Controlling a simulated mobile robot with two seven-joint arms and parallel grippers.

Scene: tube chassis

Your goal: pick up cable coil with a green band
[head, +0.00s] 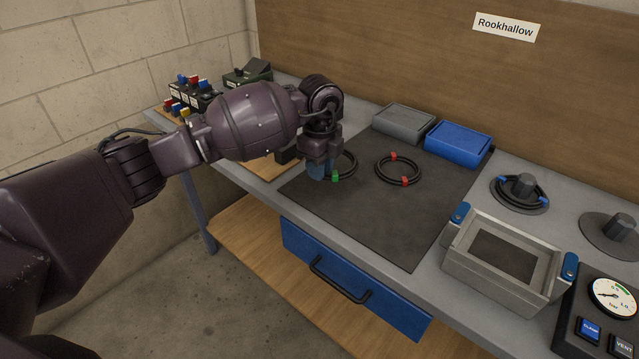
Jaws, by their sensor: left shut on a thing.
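The cable coil with a green band (352,169) is a black ring at the left of the dark mat (395,225). Its green band (335,177) shows just right of my gripper's fingers. My left gripper (319,172) points down and is shut on the coil's left side; the fingers hide that part of the ring. The coil is at or close to the mat; I cannot tell whether it touches it. My right gripper is not in view.
A coil with red bands (398,169) lies to the right on the mat. A coil with blue bands (521,192) is around a peg. Grey (404,122) and blue (459,142) boxes stand behind. A metal tray (505,262) and gauge panel (605,315) are at right.

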